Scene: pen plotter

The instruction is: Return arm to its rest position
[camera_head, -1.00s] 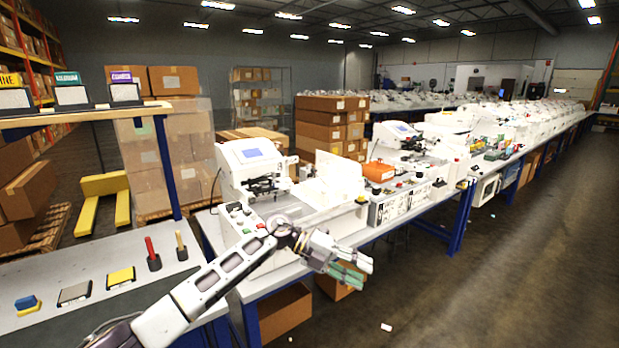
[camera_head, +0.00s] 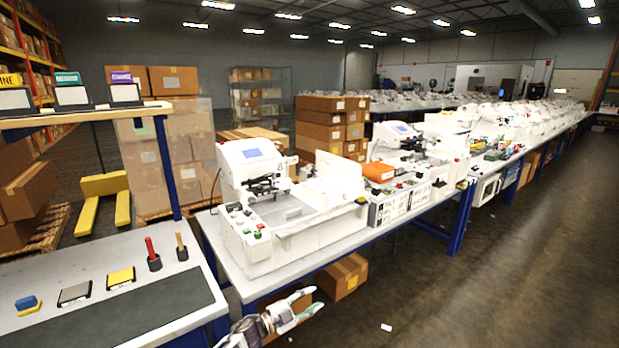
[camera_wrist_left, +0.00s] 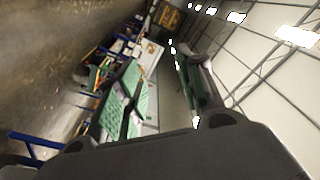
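My left gripper (camera_head: 315,300) is low in the head view, at the bottom centre, in front of and below the front edge of the white machine's table. Its fingers stand apart with nothing between them. In the left wrist view the gripper (camera_wrist_left: 158,62) also shows two separated fingers with green pads and an empty gap. Most of my left arm is below the head view's edge. The nearest white plotter machine (camera_head: 290,240) stands on the table, apart from the gripper. My right gripper is in neither view.
The white table (camera_head: 215,262) has blue legs, with cardboard boxes (camera_head: 341,278) beneath. A side bench (camera_head: 35,266) at the left holds a blue block, pads and two upright tools. A shelf with labelled bins is above it. The floor (camera_head: 480,290) to the right is mostly open.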

